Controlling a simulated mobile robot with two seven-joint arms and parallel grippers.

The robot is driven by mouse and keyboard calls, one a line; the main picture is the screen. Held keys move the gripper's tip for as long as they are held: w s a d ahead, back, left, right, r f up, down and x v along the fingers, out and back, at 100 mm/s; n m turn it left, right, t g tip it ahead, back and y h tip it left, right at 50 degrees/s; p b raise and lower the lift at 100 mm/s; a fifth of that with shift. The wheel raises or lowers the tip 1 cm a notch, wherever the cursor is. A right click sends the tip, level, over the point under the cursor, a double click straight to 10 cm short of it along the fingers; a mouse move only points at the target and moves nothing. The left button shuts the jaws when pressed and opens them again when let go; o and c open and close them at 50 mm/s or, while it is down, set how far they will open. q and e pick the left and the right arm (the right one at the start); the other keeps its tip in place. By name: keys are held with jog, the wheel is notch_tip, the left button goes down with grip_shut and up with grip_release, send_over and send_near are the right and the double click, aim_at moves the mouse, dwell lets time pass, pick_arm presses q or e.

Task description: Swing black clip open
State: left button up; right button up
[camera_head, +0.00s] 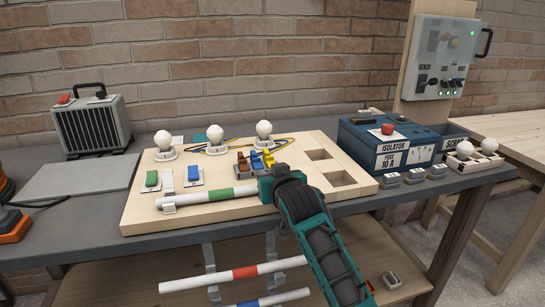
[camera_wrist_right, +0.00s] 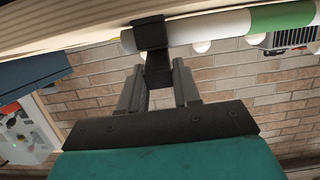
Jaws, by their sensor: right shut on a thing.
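A white rod with a green band (camera_head: 215,194) lies along the front edge of the wooden board (camera_head: 130,218). In the right wrist view the black clip (camera_wrist_right: 150,34) wraps around the rod's white end, and its tab hangs down between my fingers. My right gripper (camera_wrist_right: 158,88) is shut on that tab. In the head view my right gripper (camera_head: 266,189) is at the rod's right end and hides the clip. I cannot tell whether the clip is latched or loose. My left gripper is not in view.
Behind the rod stand coloured switches, wires and white bulbs (camera_head: 264,128). A blue isolator box (camera_head: 384,148) is to the right, a grey heater-like box (camera_head: 92,126) far left. Below the bench edge hang a red-banded rod (camera_head: 240,273) and a blue-banded rod in grey holders.

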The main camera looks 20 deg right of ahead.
jog(key=g+p, duration=0.1)
jog(key=p, duration=0.1)
jog(key=r+g+p, duration=0.1)
jog(key=p, duration=0.1)
jog(key=shift+w, duration=0.25)
jog(key=shift+w+g+p, duration=0.15)
jog(key=shift+g+p, duration=0.15)
jog(key=shift+g, duration=0.1)
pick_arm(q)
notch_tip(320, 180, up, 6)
pick_arm(e)
jog(key=shift+w+r+g, duration=0.1)
jog(key=shift+g, duration=0.2)
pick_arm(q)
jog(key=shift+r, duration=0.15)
pick_arm(e)
jog(key=shift+g, duration=0.3)
jog(key=o, duration=1)
jog(key=shift+c, duration=0.2)
jog(key=v, duration=1.2)
jog(key=shift+s+r, duration=0.2)
jog(key=shift+s, duration=0.15)
